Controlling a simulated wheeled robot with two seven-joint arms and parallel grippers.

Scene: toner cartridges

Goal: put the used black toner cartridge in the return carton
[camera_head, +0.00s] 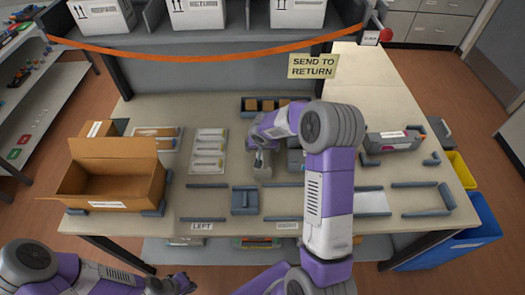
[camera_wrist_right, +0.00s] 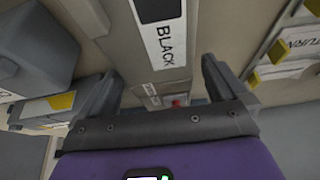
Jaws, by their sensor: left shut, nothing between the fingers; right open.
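An open brown carton (camera_head: 112,178) with a white label on its front stands at the left of the table. My right gripper (camera_head: 262,168) is over the middle of the table, right of the carton. In the right wrist view its two fingers (camera_wrist_right: 158,85) are apart, with no object clearly held between them. A white label reading BLACK (camera_wrist_right: 162,30) shows beyond the fingers; I cannot tell what bears it. A dark grey body (camera_head: 295,160) is partly hidden by my right arm; I cannot tell if it is the black cartridge. My left gripper (camera_head: 178,284) is shut and empty, low at the front left.
Flat trays (camera_head: 208,150) lie behind the grey rails. Yellow and blue bins (camera_head: 475,225) stand off the right edge.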

